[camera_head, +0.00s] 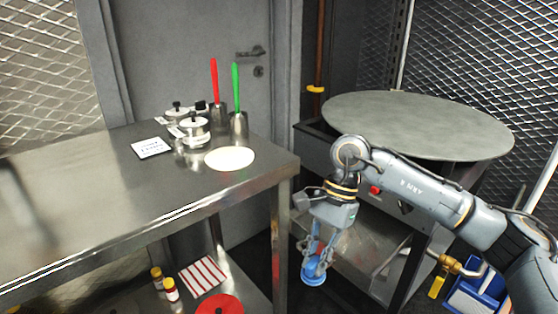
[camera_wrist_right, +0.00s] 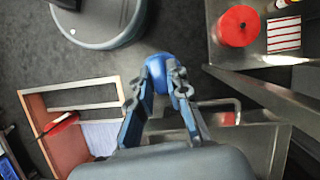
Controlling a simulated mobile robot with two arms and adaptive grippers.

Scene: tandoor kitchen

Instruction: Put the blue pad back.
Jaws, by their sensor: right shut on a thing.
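The blue pad (camera_head: 313,277) is a small round blue piece at the tips of my right gripper (camera_head: 318,258). It hangs in the air, in the gap between the steel table and the round-topped stand. In the right wrist view the pad (camera_wrist_right: 159,68) shows as a rounded blue shape between the fingertips. My right gripper (camera_wrist_right: 162,86) is shut on it and points downward. My left gripper is in neither view. I cannot tell which spot the pad came from.
The steel table (camera_head: 90,195) holds a white disc (camera_head: 230,158), a card (camera_head: 150,148), lidded pots and red and green-handled tools. Its lower shelf holds a red disc (camera_head: 220,304), a striped cloth (camera_head: 203,276) and jars. The round-topped stand (camera_head: 420,125) is at right. A blue container (camera_head: 475,295) sits lower right.

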